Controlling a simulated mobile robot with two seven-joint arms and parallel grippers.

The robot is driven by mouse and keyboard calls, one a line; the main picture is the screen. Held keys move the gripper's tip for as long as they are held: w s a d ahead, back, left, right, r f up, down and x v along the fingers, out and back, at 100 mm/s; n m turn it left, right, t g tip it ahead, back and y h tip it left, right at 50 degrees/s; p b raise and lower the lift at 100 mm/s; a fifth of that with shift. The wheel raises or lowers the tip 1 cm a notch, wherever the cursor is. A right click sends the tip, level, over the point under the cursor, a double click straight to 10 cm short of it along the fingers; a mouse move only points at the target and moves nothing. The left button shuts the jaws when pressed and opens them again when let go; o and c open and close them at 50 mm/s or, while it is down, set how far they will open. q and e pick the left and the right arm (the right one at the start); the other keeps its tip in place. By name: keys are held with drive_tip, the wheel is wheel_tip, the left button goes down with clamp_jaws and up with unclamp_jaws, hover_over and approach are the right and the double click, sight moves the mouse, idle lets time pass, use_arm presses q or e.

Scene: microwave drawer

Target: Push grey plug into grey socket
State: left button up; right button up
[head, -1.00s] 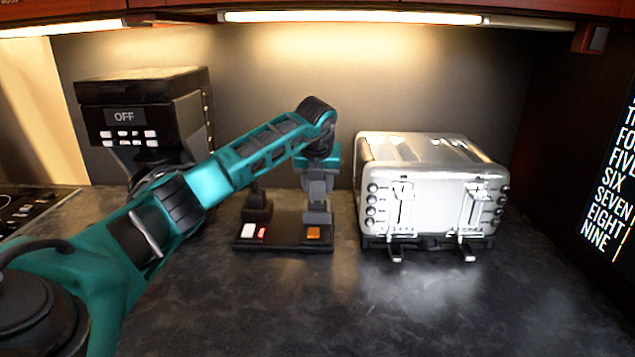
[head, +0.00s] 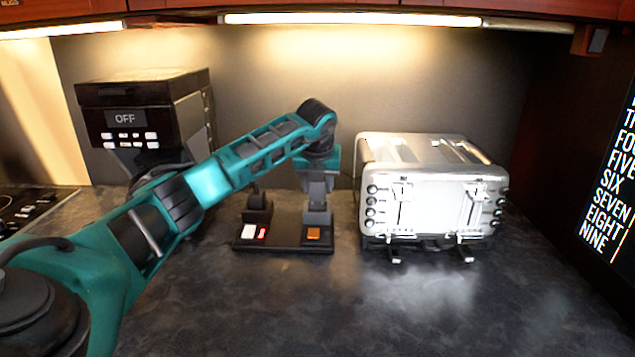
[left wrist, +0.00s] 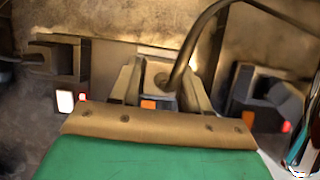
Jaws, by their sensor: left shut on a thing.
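My left gripper (head: 317,192) points down over the right-hand post of a dark base plate. In the left wrist view its two fingers (left wrist: 160,88) are shut on the grey plug (left wrist: 158,74), with a dark cable rising from it. In the head view the fingers hide most of the plug. The grey socket (head: 317,216) is directly below the fingers, behind an orange switch (head: 313,233). The plug is lined up over or at the socket; I cannot tell how deep it sits. My right gripper is out of view.
A second dark socket (head: 257,212) with white and red switches stands left on the same base plate (head: 285,244). A chrome toaster (head: 430,185) stands close on the right. A black coffee machine (head: 140,110) is at the back left. The front counter is clear.

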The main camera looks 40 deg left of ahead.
sight(318, 192)
use_arm(q)
drive_tip(key=shift+f+b, duration=1)
drive_tip(key=shift+f, duration=0.75)
drive_tip(key=o, duration=1.1)
drive_tip(key=shift+s, duration=0.1)
drive_tip(key=shift+o, duration=0.2)
drive_tip(key=shift+d+f, duration=0.1)
drive_tip(key=shift+d, duration=0.1)
drive_tip(key=v, duration=1.3)
drive_tip(key=shift+a, duration=0.3)
drive_tip(key=shift+s, duration=0.1)
